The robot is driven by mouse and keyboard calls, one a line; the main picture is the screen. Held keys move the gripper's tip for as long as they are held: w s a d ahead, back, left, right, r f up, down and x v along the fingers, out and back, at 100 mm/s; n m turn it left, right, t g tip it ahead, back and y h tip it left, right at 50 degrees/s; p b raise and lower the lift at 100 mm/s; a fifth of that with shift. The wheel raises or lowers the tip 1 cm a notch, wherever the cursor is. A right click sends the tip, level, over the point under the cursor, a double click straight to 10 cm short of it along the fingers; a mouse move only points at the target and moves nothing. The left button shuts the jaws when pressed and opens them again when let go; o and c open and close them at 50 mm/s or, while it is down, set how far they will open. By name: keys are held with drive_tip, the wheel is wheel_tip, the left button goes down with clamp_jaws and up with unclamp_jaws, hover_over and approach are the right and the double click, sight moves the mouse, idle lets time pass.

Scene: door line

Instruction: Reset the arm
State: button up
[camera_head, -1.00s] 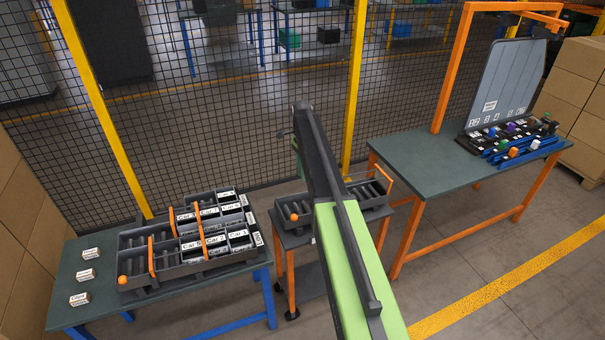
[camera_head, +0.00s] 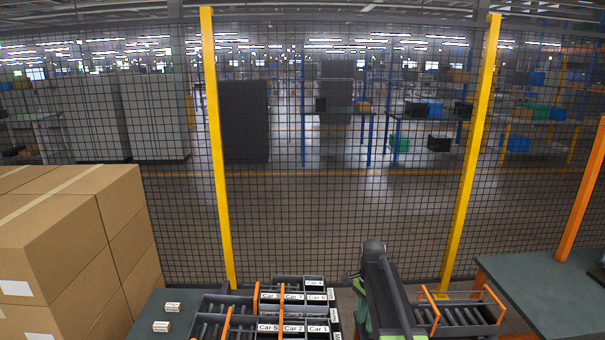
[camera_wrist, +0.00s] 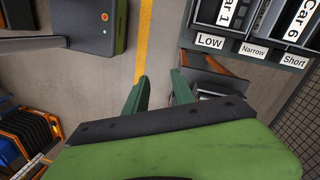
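My arm (camera_head: 385,292) rises at the bottom of the head view, in front of the gap between the left bin rack and the right roller tray. My gripper (camera_wrist: 157,78) shows in the wrist view as two green fingers, spread apart with nothing between them. Floor and a yellow floor line show beyond the fingers. In the head view the fingers are not clearly seen.
A bin rack with Car labels (camera_head: 293,318) stands at the lower middle; some bins also show in the wrist view (camera_wrist: 235,18). A roller tray (camera_head: 458,317) is right of the arm. Cardboard boxes (camera_head: 70,235) are left, a table (camera_head: 550,290) right, mesh fence behind.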

drive_tip(key=s+a+f+n+t, duration=0.1)
drive_tip(key=s+n, duration=0.5)
drive_tip(key=s, duration=0.2)
drive_tip(key=s+a+f+n+b, duration=0.1)
drive_tip(key=s+a+n, duration=0.1)
drive_tip(key=s+n, duration=0.5)
drive_tip(key=shift+s+a+t, duration=0.25)
drive_tip(key=shift+s+t, duration=0.15)
